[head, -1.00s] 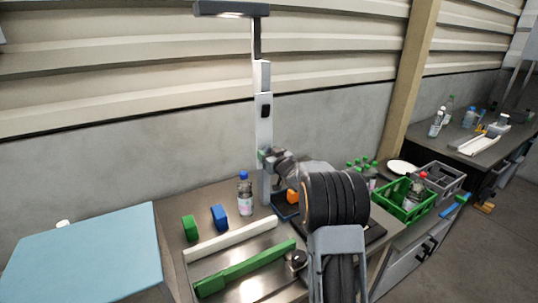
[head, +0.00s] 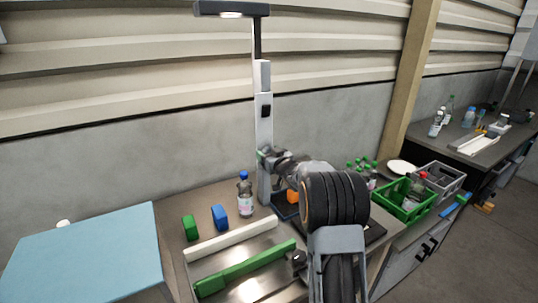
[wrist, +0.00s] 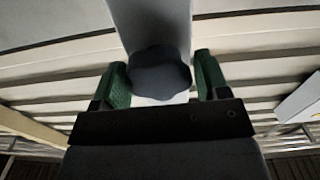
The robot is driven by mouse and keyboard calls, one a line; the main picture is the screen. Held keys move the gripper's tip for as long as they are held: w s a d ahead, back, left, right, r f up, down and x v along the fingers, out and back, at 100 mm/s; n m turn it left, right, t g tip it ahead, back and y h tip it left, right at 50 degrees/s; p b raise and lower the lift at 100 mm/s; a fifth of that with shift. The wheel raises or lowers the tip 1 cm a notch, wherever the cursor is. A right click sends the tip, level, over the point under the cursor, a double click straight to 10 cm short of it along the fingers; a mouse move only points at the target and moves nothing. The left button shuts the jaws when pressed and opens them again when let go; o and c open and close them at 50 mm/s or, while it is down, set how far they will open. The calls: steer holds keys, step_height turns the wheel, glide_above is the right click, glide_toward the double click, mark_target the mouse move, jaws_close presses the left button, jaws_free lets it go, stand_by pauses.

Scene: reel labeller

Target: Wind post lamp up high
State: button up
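The post lamp's pale post (head: 264,128) stands upright at the back of the workbench. Its dark lamp head (head: 231,9) is at the top of the picture with its light on. A small black part (head: 265,111) sits on the post's front. My gripper (head: 264,156) is at the lower post, largely hidden by its small size and my arm. In the wrist view, a dark rounded knob (wrist: 160,72) on the post lies between the green fingers of my gripper (wrist: 164,78).
A bottle with a blue cap (head: 245,195) stands left of the post, beside blue (head: 219,217) and green (head: 190,228) blocks. A white bar (head: 232,238) and a green bar (head: 245,268) lie in front. A green crate (head: 404,199) with bottles is at the right.

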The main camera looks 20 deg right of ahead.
steer(key=shift+o, duration=1.3)
steer(key=s+d+b, duration=0.1)
steer(key=s+b, duration=0.2)
steer(key=s, duration=1)
steer(key=shift+s+d, duration=0.3)
steer(key=shift+s, duration=0.05)
